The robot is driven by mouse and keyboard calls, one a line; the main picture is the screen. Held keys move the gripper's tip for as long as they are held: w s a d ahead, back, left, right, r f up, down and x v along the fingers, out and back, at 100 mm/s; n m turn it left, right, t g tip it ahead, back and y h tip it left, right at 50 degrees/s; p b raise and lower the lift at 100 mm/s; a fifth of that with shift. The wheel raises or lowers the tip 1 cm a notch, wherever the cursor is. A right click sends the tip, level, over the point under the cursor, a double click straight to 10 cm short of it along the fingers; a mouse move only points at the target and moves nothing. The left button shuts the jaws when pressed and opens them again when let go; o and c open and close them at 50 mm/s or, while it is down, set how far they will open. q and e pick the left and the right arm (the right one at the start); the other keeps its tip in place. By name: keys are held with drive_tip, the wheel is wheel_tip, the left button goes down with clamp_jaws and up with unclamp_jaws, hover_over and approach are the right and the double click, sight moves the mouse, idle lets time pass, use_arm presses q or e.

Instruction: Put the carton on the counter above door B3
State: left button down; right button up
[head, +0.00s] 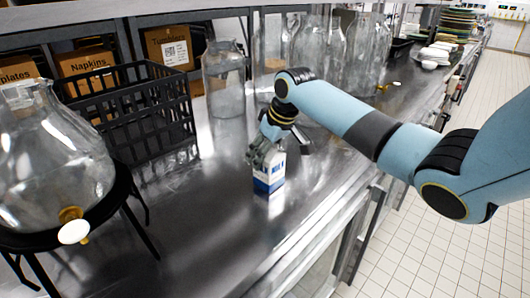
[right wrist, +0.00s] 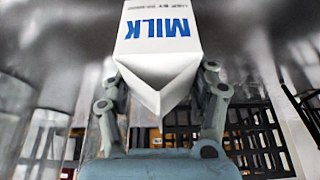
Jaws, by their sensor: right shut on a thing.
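The carton (head: 269,170) is a white and blue milk carton, upright over the steel counter (head: 215,222) near its front edge. In the right wrist view the carton (right wrist: 160,45) shows the word MILK and its gabled top between the fingers. My right gripper (head: 265,152) is shut on the upper part of the carton from above; its fingers (right wrist: 160,95) also show in the right wrist view. I cannot tell for sure whether the carton's base touches the counter. No door label is readable. My left gripper is not in view.
A black wire crate (head: 135,112) stands on the counter to the left. A glass dispenser (head: 50,150) on a black stand is at the far left. Glass jars (head: 224,80) line the back. Cardboard boxes (head: 168,47) sit on a shelf behind. The counter left of the carton is clear.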

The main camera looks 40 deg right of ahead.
drive_tip(key=o, duration=1.7)
drive_tip(key=shift+f, duration=0.1)
drive_tip(key=shift+r, duration=0.2)
drive_tip(key=v, duration=1.1)
drive_tip(key=shift+s+r, duration=0.15)
drive_tip(key=shift+r, duration=0.1)
drive_tip(key=shift+s+r, duration=0.1)
drive_tip(key=shift+r, duration=0.05)
